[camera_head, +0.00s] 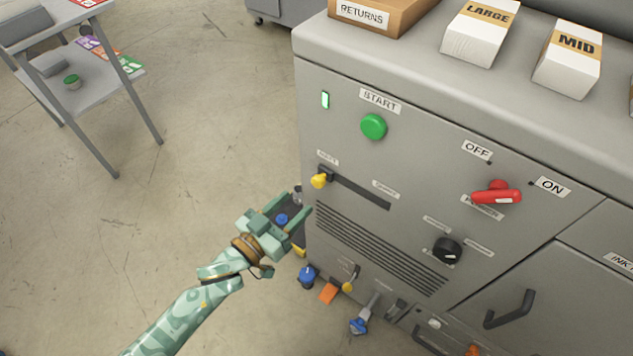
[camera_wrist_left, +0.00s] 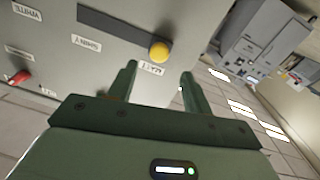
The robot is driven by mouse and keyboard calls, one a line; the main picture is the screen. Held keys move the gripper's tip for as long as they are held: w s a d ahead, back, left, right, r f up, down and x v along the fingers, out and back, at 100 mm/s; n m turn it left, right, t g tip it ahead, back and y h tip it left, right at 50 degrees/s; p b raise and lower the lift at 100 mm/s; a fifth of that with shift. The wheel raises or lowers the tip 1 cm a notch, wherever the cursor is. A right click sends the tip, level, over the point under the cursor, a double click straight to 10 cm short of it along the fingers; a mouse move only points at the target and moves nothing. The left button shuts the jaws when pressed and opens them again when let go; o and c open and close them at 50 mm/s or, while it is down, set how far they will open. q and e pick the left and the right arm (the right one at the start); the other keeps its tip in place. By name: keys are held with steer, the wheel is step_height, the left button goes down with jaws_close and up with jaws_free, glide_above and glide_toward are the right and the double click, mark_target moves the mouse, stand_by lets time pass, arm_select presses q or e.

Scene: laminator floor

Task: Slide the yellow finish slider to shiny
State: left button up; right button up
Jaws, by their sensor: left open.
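The yellow finish slider (camera_head: 319,181) sits at the left end of its dark slot (camera_head: 360,193) on the grey machine front. A small label, too small to read in the head view, is above that end, and another is near the slot's right end. In the left wrist view the yellow knob (camera_wrist_left: 159,51) is beside one label, and the "SHINY" label (camera_wrist_left: 87,42) is farther along the slot (camera_wrist_left: 110,25). My left gripper (camera_head: 300,213) is open and empty, just lower left of the knob and apart from it. In the wrist view its fingertips (camera_wrist_left: 158,74) point toward the knob. My right gripper is not in view.
The green START button (camera_head: 373,127), red lever (camera_head: 497,196) and black dial (camera_head: 447,250) are on the same panel. Several small levers hang low, including a blue knob (camera_head: 307,276). Boxes stand on the machine top. Open floor (camera_head: 190,220) lies left.

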mark_target(316, 185)
arm_select(q)
steer(key=b+x, duration=0.2)
steer(key=x, duration=0.5)
steer(key=shift+w+d+f, duration=0.1)
steer(key=shift+d+f, duration=0.05)
steer(key=shift+w+d, duration=0.45)
steer(key=shift+w, duration=0.05)
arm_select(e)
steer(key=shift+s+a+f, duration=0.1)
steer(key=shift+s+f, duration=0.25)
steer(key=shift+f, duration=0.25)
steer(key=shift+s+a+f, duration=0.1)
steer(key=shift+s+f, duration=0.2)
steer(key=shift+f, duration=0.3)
